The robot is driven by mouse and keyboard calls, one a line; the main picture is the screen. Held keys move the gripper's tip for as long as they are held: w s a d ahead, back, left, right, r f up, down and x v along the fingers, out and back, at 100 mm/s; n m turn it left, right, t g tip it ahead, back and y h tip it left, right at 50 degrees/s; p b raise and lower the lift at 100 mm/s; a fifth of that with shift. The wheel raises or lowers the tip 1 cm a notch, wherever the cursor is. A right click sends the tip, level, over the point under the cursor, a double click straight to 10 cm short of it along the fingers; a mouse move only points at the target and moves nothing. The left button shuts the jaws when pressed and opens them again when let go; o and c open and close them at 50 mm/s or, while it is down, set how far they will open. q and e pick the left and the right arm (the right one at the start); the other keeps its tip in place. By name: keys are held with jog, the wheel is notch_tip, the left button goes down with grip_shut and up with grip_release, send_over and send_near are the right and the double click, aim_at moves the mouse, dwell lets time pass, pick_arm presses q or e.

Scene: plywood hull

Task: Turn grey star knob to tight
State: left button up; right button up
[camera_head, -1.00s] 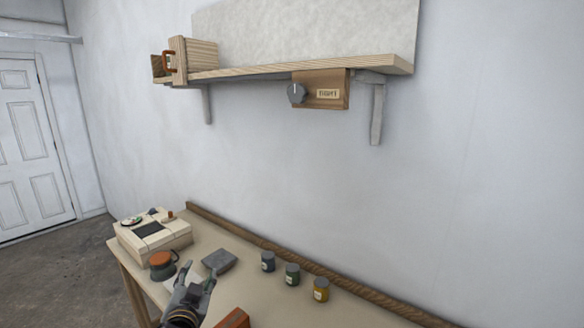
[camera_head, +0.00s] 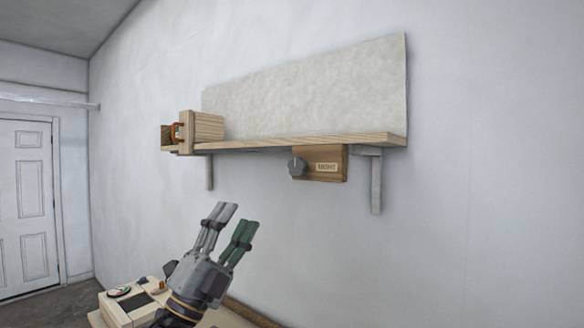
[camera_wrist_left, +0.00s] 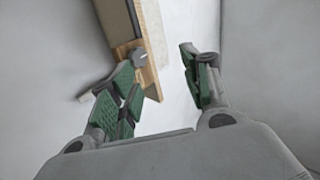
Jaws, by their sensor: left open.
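The grey star knob (camera_head: 297,167) sits on the left end of a wooden block (camera_head: 330,165) under the wall shelf. The block carries a small label whose text is too small to read surely. My left gripper (camera_head: 232,222) is raised, open and empty, below and to the left of the knob and apart from it. In the left wrist view my open left gripper (camera_wrist_left: 160,80) shows its green pads, with the knob (camera_wrist_left: 138,56) beyond the left finger's tip. My right gripper is in neither current view.
The wooden shelf (camera_head: 285,143) has a pale board (camera_head: 305,85) behind it, brackets (camera_head: 376,185) below, and a wooden box (camera_head: 204,127) with an orange part at its left end. A light wooden box (camera_head: 130,303) stands low on the bench. Space between gripper and knob looks clear.

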aim_at(295, 166)
pick_arm(q)
jog(key=s+d+r+m+g+h, duration=0.25)
jog(key=d+m+g, duration=0.35)
jog(key=m+g, duration=0.3)
jog(key=s+d+r+m+g+h, duration=0.25)
jog(key=d+m+g, duration=0.3)
jog(key=m, duration=0.65)
jog(key=w+a+r+n+t+y, duration=0.1)
jog(key=w+a+r+t+y, duration=0.3)
jog(key=a+y, duration=0.4)
jog(key=shift+w+a+r+n+t+y, duration=0.35)
jog(key=shift+r+t+y, duration=0.5)
jog(key=shift+t+y, duration=0.35)
jog(key=shift+d, duration=0.1)
jog(key=shift+p+x, duration=2.7)
jog(key=shift+x, duration=4.15)
jog(key=shift+r, duration=0.1)
